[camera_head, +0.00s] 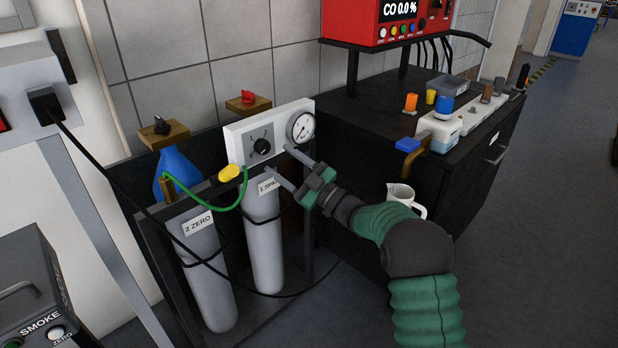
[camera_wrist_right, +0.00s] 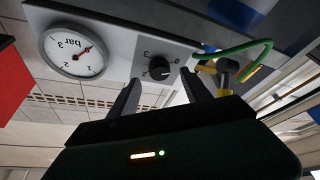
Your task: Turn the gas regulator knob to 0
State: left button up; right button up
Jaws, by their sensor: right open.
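The gas regulator is a white panel (camera_head: 235,135) with a black knob (camera_head: 263,146) and a round pressure gauge (camera_head: 300,127). I cannot tell exactly where the knob points. My right gripper (camera_head: 284,165) is open and empty, just in front of and below the panel. In the wrist view its two fingers (camera_wrist_right: 160,94) stand on either side below the knob, apart from it. My left gripper is not in view.
Two grey gas cylinders (camera_head: 264,235) (camera_head: 205,270) stand in a rack under the panel. A green hose (camera_head: 240,195) and a yellow fitting (camera_head: 229,172) are left of the knob. A black cabinet (camera_head: 365,125) with bottles and a white jug (camera_head: 400,193) stand to the right.

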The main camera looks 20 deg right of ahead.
jog(key=p+v, duration=0.2)
jog(key=v, duration=1)
jog(key=shift+f, duration=0.15)
jog(key=shift+s, duration=0.1)
